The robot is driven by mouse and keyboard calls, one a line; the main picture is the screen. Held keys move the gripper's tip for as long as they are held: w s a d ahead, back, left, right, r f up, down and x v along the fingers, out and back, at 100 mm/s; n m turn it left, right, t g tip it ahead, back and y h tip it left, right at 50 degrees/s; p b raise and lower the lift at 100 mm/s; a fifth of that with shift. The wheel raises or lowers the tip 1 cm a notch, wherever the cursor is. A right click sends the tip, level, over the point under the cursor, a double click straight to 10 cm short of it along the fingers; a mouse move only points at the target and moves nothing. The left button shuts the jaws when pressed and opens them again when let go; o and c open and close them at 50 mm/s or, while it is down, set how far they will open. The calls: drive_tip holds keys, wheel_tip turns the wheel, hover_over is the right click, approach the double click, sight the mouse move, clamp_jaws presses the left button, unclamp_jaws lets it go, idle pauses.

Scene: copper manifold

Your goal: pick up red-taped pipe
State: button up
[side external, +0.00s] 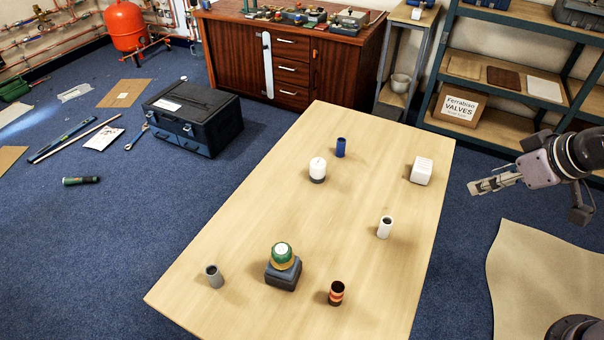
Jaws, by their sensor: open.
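The red-taped pipe (336,293) stands upright near the front edge of the wooden table (300,200). It is a short dark tube with orange-red bands and an open top. My gripper (474,188) is open and empty, to the right of the table and beyond its right edge. It is well apart from the pipe, up and to the right of it in the picture.
On the table are a green-topped item on a dark block (283,267), a grey tube (214,276), a white tube (385,227), a white cylinder (317,169), a blue tube (340,147) and a white block (422,171). The table's middle is clear.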

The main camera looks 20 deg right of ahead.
drive_tip(key=w+a+n+g+y, duration=0.1)
drive_tip(key=w+a+n+g, duration=0.1)
drive_tip(key=a+n, duration=0.5)
drive_tip(key=n+g+h, duration=0.1)
drive_tip(key=n+g, duration=0.4)
drive_tip(key=n, duration=0.8)
hover_over(337, 287)
wheel_tip(337, 287, down, 10)
drive_tip(key=shift+w+a+f, duration=0.1)
drive_tip(key=shift+a+f+n, duration=0.1)
drive_tip(key=shift+f+n, duration=0.1)
drive_tip(key=shift+n, duration=0.1)
wheel_tip(337, 287, down, 4)
drive_tip(key=shift+f, duration=0.1)
drive_tip(key=shift+d+f, duration=0.15)
drive_tip(key=shift+f, duration=1.45)
drive_tip(key=shift+d+f, duration=0.1)
drive_tip(key=shift+f, duration=1.45)
drive_tip(key=shift+c, duration=0.3)
clamp_jaws()
